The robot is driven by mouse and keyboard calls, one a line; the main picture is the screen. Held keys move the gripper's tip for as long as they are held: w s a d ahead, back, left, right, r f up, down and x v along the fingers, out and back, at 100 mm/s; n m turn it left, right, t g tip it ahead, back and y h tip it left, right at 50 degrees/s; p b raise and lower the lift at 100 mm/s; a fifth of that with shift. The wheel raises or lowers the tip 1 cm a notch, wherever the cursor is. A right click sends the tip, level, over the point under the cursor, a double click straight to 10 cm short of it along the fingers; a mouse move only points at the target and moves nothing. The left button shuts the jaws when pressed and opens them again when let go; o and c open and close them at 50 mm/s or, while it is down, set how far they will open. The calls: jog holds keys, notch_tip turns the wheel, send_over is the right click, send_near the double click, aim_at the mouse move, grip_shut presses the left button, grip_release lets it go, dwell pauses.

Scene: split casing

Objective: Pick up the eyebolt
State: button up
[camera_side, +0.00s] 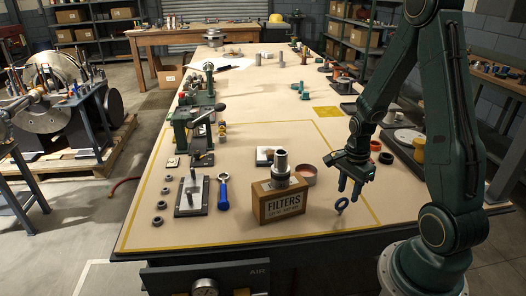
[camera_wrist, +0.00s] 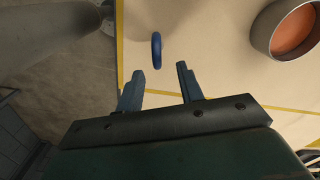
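The eyebolt lies beyond the fingertips, roughly in line with the gap. I cannot tell the exact height left between them.
A FILTERS box (camera_side: 280,202) with a metal cylinder (camera_side: 281,163) on it stands left of the gripper. A round container with an orange inside (camera_wrist: 293,30) is nearby. Bare tabletop surrounds the eyebolt.

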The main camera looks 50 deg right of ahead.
aim_at(347, 202)
jog(key=shift+f, duration=0.25)
jog(key=shift+f, duration=0.1)
jog(key=shift+s+a+f, duration=0.1)
jog(key=shift+f, duration=2.4)
grip_shut()
